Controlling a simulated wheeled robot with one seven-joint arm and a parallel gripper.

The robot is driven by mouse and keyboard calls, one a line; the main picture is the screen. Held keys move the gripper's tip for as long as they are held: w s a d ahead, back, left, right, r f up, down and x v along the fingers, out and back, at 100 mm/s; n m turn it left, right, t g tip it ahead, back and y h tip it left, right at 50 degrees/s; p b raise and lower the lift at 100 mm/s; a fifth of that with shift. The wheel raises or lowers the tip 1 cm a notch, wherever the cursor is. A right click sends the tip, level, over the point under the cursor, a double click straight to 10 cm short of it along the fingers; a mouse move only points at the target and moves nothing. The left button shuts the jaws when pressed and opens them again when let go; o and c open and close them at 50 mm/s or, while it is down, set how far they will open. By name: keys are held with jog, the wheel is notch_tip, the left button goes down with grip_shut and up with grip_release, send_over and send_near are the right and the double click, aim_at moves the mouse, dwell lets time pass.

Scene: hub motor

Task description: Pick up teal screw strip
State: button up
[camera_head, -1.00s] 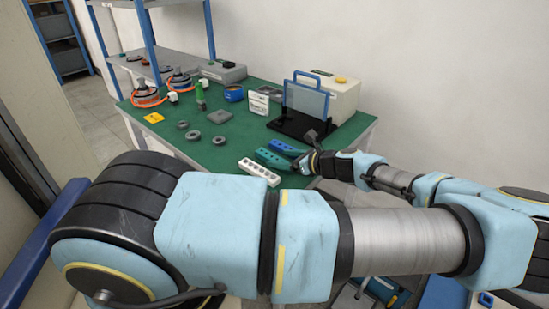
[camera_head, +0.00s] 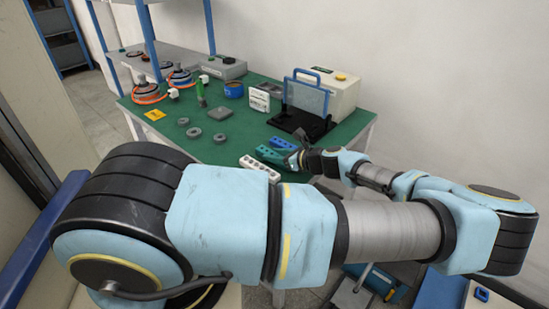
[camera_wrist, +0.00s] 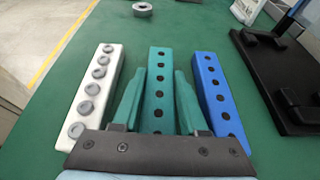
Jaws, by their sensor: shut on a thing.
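The teal screw strip (camera_wrist: 158,75) is in the middle of the wrist view, a long bar with a row of dark holes. My gripper (camera_wrist: 158,95) has one finger on each side of it and is shut on it. The strip's near end is hidden by the gripper body. In the head view the teal strip (camera_head: 270,155) is at the table's near edge, with my gripper (camera_head: 294,159) at its right end. I cannot tell whether the strip is clear of the table.
A white strip with grey screws (camera_wrist: 96,90) lies left of the teal one, and a blue strip (camera_wrist: 218,98) lies close on the right. A black stand (camera_head: 308,125) is behind them. Grey round parts (camera_head: 193,132) lie further left on the green table (camera_head: 235,145).

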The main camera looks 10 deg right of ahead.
grip_shut()
jog(key=shift+r, duration=0.1)
